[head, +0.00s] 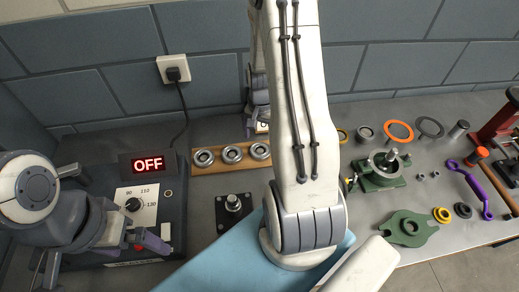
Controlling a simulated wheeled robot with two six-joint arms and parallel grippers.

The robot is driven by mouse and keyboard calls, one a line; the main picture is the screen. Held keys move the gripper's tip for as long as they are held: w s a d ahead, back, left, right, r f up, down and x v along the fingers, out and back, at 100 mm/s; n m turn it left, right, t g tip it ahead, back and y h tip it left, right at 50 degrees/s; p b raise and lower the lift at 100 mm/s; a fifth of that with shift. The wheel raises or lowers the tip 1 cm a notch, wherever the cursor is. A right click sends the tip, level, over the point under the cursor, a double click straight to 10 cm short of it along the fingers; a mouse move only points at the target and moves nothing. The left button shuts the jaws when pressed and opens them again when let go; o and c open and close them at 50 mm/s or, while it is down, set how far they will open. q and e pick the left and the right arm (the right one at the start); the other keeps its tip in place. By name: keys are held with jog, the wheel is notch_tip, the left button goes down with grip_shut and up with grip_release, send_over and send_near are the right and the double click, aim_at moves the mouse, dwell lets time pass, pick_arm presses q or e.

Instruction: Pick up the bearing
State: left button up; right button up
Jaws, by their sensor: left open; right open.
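Three metal ring-shaped bearings, left (204,157), middle (232,154) and right (260,151), sit in a row on a wooden board (218,168) behind the black-based post. My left gripper (152,240) is open, with purple fingers, low over the front of the heater box and left of the bearings. My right arm crosses the middle of the view. My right gripper (256,120) is partly hidden behind that arm, above and behind the right bearing; its jaws are open and I see nothing held.
The heater box (172,205) reads OFF at left. A black-based post (233,203) stands before the board. A blue mat (228,262) lies in front. Green casing halves (380,180) and (408,228), rings and tools occupy the right.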

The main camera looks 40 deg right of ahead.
aim_at(260, 151)
jog(key=f, duration=0.1)
jog(key=f+p, duration=0.1)
jog(key=f, duration=0.1)
jog(key=shift+s+a+f, duration=0.2)
jog(key=shift+a+f, duration=0.1)
jog(key=shift+f, duration=0.1)
jog(key=shift+f+p, duration=0.35)
jog(key=shift+f, duration=0.4)
jog(key=shift+c, duration=0.3)
jog(key=c, duration=1.3)
jog(key=shift+r, duration=0.1)
jog(key=shift+c, duration=0.2)
